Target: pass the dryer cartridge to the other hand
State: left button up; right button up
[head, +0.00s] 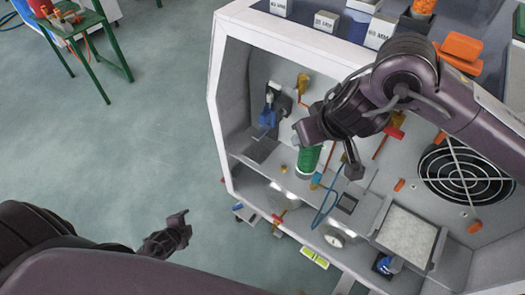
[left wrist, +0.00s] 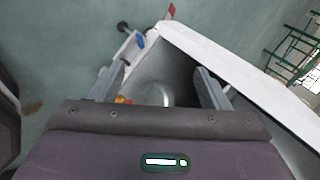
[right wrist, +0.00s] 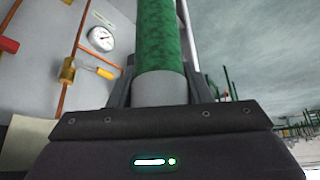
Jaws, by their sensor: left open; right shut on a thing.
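The dryer cartridge (head: 309,161) is a green cylinder with a grey end, in front of the open white cabinet in the head view. My right gripper (head: 318,132) is shut on it. In the right wrist view the cartridge (right wrist: 158,45) stands between the fingers, gripped by its grey end; its far end is out of frame. My left gripper (head: 178,226) is open and empty over the floor at the lower left, well apart from the cartridge. The left wrist view shows its two spread fingers (left wrist: 160,85) with nothing held between them.
The cabinet (head: 228,110) holds pipes, valves, a gauge (head: 334,240), a black fan grille (head: 462,172) and a pale filter panel (head: 408,235). Boxes stand on its top. A green stand (head: 95,50) is at upper left.

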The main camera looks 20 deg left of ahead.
aim_at(310, 152)
pick_arm(q)
jog(key=w+d+r+m+t+h, duration=0.25)
jog(key=w+r+m, duration=0.45)
jog(key=r, duration=0.6)
jog(key=w+d+r+m+t+h, duration=0.2)
jog(key=w+d+r+m+t, duration=0.15)
jog(key=w+r+m, duration=0.7)
jog(key=s+d+r+m+g+h, duration=0.1)
jog(key=s+d+r+m+h, duration=0.35)
jog(key=d+r, duration=0.35)
jog(key=s+d+r+m+h, duration=0.3)
jog(key=d+r+m, duration=0.35)
jog(key=r, duration=0.25)
jog(key=s+d+r+m+g+h, duration=0.1)
jog(key=s+d+r+m+h, duration=0.25)
jog(key=d+r, duration=0.45)
jog(key=w+d+m, duration=0.1)
jog(key=w+d, duration=0.6)
jog(key=shift+d+r, duration=0.2)
jog(key=shift+d, duration=0.1)
jog(key=shift+w, duration=0.1)
